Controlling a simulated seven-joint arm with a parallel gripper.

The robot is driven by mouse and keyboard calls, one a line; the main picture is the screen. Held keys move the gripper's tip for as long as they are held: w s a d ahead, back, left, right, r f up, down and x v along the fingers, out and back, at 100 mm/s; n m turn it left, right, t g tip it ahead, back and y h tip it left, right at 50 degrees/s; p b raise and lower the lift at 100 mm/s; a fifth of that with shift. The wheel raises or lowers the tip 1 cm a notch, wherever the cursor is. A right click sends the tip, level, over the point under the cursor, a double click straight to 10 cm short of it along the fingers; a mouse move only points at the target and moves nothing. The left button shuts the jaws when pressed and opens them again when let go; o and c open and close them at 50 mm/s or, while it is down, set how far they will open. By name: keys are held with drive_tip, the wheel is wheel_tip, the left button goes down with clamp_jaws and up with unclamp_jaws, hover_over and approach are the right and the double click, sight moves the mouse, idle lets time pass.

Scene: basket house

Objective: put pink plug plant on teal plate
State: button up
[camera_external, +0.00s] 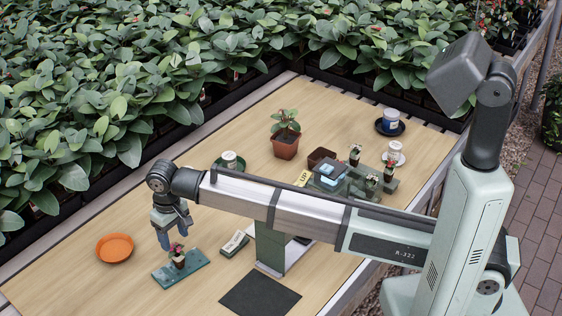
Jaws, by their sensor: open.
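The pink plug plant (178,256), a small dark pot with pink-red leaves, stands upright on a flat teal rectangular tray (195,273) at the front left of the table. My gripper (174,232) is open and points down just above the plant, close to its leaves. Nothing is seen between its fingers. A round dark green-teal plate (241,169) lies farther back, with a small tin (229,158) on it. I cannot tell which of these two teal pieces is the named plate.
An orange saucer (115,248) lies left of my gripper. A dark mat (260,295) and small packet (234,243) lie to the right. A larger potted plant (286,134), brown pot (320,157) and several small pots stand farther back. Dense foliage borders the table.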

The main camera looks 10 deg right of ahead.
sight(177, 249)
drive_tip(key=shift+r, duration=1.6)
